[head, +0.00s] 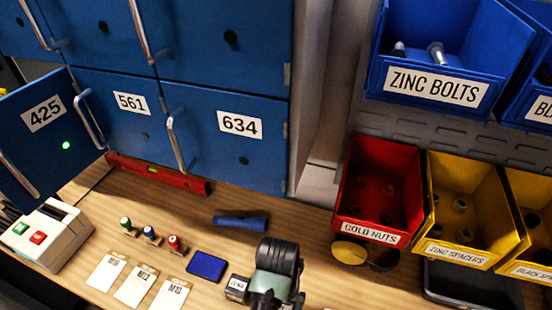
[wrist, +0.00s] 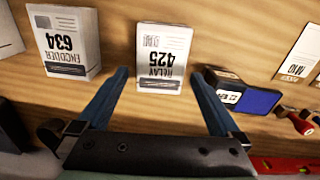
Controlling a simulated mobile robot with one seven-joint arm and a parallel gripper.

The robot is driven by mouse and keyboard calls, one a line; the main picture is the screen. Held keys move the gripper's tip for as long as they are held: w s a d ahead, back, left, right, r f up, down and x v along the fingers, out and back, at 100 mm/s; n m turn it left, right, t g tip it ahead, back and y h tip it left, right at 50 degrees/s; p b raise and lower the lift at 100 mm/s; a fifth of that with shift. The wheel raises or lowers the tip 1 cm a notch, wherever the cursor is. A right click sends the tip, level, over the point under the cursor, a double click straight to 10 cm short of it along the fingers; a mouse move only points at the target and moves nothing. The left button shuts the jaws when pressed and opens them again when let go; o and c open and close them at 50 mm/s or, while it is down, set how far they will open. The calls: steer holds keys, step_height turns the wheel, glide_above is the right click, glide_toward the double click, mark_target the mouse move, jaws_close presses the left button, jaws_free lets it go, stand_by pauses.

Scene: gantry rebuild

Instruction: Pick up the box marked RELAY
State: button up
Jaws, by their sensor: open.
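The box marked RELAY 425 (wrist: 161,60) is white with a dark band and lies on the wooden bench in the wrist view, its print upside down. My gripper (wrist: 160,72) is open, with one blue finger on each side of the box's lower end in the picture. Gaps show between the fingers and the box; I cannot tell how far above the bench the tips are. In the head view my dark wrist and green gripper body (head: 272,283) show at the bottom edge; the fingers and the RELAY box do not show there.
A box marked ENCODER 634 (wrist: 66,42) lies left of the RELAY box. A small labelled block (wrist: 224,97) and a blue pad (wrist: 258,100) sit right of the right finger. Locker door 425 (head: 42,130) stands open with a green light. A red nut bin (head: 372,215) is to the right.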

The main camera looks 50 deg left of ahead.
steer(key=shift+s+d+f+p, duration=0.15)
steer(key=shift+f+p, duration=0.3)
steer(key=shift+f, duration=1.05)
steer(key=shift+s+f+p, duration=0.2)
steer(key=shift+f+p, duration=0.2)
steer(key=shift+f, duration=1.1)
steer(key=c, duration=1.4)
steer(key=shift+w+r, duration=0.1)
steer(key=shift+r, duration=0.1)
